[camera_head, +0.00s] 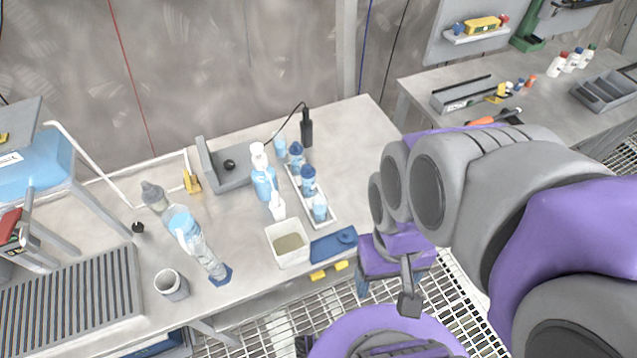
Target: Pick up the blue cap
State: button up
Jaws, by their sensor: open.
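Several blue things could be the cap, and I cannot tell which one is meant. A dark blue many-sided piece (221,275) lies at the low end of a clear bottle (203,252) near the front of the bench. A round blue piece (346,236) sits on a flat blue block (325,248) at the bench's front edge. Two bottles in a narrow white tray (330,222) have dark blue tops (308,171). My gripper (409,298) is in front of the bench, over the floor grating, right of the blue block. It is open and apart from these things; its fingers show only partly.
A white square tub (287,246), a grey cup (171,285) and a blue-and-white spray bottle (264,178) stand close by. A ribbed grey rack (75,300) covers the bench's left. The bench's back right is clear. A second bench (545,95) stands at right.

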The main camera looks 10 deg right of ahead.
aim_at(345, 236)
jog(key=k+j+z, duration=0.2)
jog(key=z, duration=0.2)
jog(key=k+j+z, duration=0.25)
jog(key=z, duration=0.15)
jog(key=k+j+z, duration=0.25)
jog(key=z, duration=0.2)
